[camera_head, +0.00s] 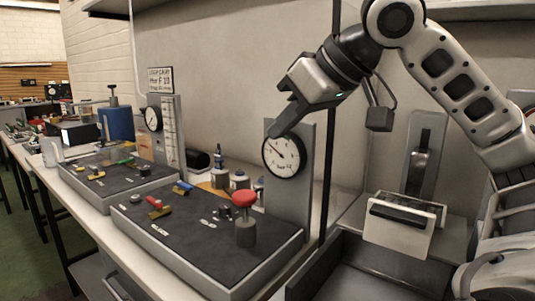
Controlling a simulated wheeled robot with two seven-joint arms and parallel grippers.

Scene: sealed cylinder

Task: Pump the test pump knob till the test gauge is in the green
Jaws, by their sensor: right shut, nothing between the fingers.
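My right gripper (278,127) is shut and empty, tilted down to the left. In the picture its tip overlaps the gauge's upper rim, above and right of the knob and apart from it. My left gripper is not in view.
The near panel (185,255) carries small levers and knobs. A second panel (110,183) with its own gauge (153,119) stands behind it to the left. Bottles (219,172) stand at the wall. A dark post (332,150) rises right of the test gauge.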

